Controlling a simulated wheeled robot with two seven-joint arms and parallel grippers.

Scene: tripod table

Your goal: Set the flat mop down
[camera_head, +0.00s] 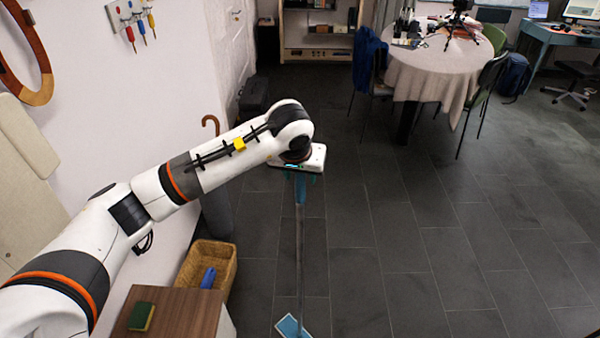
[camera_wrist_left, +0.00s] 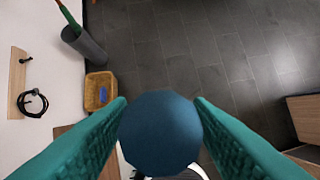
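The flat mop shows in the head view with a blue grip (camera_head: 300,192), a thin grey pole and a light blue head (camera_head: 291,326) low in the picture. It hangs about upright below my left gripper (camera_head: 299,177). In the left wrist view the round dark blue end of the mop handle (camera_wrist_left: 160,132) fills the space between the two teal fingers, which are shut on it. Whether the mop head touches the floor, I cannot tell. My right gripper is not in view.
A wicker basket (camera_head: 225,262) with a blue item stands left of the mop, behind a wooden cabinet (camera_head: 185,314) carrying a green sponge (camera_head: 141,316). A round table (camera_head: 440,75) with chairs is at the back right. The dark tiled floor right of the mop is clear.

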